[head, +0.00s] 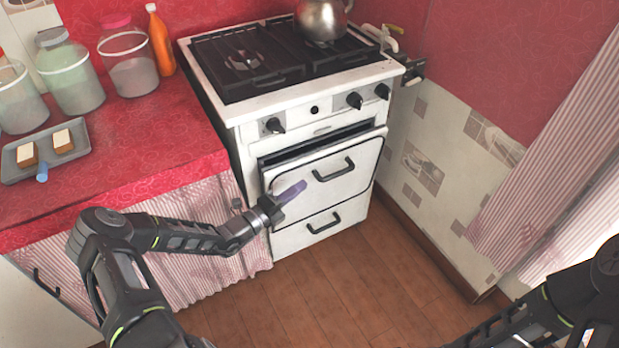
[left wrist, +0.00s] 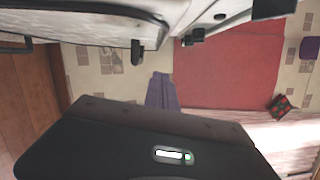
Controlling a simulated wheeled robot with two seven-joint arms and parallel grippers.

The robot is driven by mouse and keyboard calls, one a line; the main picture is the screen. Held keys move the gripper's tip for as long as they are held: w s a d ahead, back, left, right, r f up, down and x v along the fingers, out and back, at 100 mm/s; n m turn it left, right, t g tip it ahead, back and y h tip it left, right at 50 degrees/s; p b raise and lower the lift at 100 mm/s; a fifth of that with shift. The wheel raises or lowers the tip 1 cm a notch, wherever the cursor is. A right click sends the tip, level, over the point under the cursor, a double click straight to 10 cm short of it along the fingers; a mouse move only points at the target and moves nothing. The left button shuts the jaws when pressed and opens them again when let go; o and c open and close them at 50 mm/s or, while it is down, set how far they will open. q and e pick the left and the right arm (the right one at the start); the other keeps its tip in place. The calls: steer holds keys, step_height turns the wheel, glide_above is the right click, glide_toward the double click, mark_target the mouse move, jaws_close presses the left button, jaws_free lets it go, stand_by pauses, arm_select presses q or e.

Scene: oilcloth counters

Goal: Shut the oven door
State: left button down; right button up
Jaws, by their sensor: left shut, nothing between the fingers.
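The white stove (head: 292,108) stands against the wall. Its oven door (head: 350,181), with a black handle (head: 333,170), tilts slightly outward at the top, and a dark gap shows above its upper edge. My left gripper (head: 291,192) has purple fingers, which are shut and empty. They are in front of the door's left part, below and left of the handle; I cannot tell if they touch it. The fingers also show in the left wrist view (left wrist: 161,92), close to pale stove surfaces. My right arm enters at the lower right, with its gripper out of view.
A drawer front (head: 321,226) is below the oven door. A kettle (head: 322,20) stands on the hob. The red counter (head: 150,132) at left holds jars, an orange bottle (head: 160,42) and a tray (head: 14,173). Wooden floor (head: 335,290) is clear in front.

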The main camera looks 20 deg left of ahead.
arm_select(q)
steer(key=shift+v, duration=2.2)
steer(key=shift+s+d+r, duration=0.1)
steer(key=shift+d+r, duration=0.05)
steer(key=shift+r, duration=0.1)
